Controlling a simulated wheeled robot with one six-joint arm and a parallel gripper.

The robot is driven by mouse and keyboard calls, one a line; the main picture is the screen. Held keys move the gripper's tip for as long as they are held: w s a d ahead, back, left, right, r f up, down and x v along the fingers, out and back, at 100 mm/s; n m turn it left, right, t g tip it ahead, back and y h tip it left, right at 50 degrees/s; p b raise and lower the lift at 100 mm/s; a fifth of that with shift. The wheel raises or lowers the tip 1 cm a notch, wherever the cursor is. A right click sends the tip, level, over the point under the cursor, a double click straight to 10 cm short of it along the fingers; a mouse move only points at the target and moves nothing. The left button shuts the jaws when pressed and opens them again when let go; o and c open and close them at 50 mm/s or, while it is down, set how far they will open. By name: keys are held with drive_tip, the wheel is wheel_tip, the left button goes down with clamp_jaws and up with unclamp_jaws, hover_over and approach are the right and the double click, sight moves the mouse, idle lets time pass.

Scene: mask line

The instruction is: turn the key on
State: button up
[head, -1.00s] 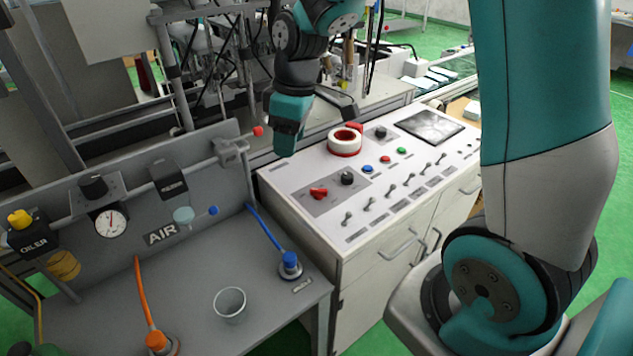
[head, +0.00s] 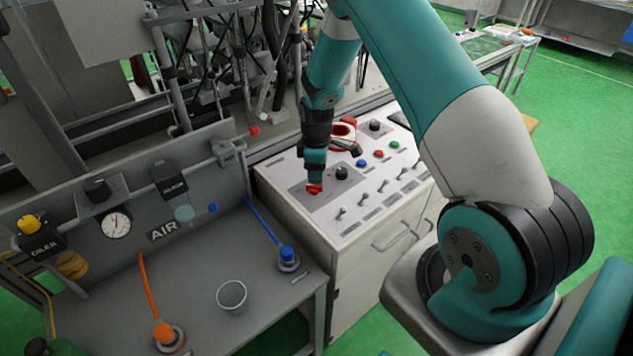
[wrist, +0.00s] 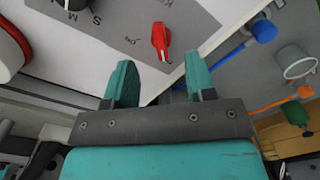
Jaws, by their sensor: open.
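The key is a red knob (wrist: 160,38) on a grey plate on top of the white control console. The wrist view shows "ON" lettering to its left. In the head view the red key (head: 315,189) shows just under my gripper (head: 314,178), which partly hides it. In the wrist view my gripper (wrist: 160,62) is open, with one teal finger on each side of the key's line. The key appears between and just beyond the fingertips. I see no finger touching it, but cannot tell the exact gap.
A black knob (head: 342,173) sits close to the right of the key. A red-and-white round button (head: 343,133), several toggle switches and small coloured buttons share the console. The grey air bench (head: 205,270) with a cup (head: 232,296) and hoses stands at left.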

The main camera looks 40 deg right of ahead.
sight(314, 188)
wheel_tip(314, 188, down, 6)
drive_tip(key=shift+r+p, duration=0.15)
drive_tip(key=shift+p, duration=0.2)
drive_tip(key=c, duration=0.8)
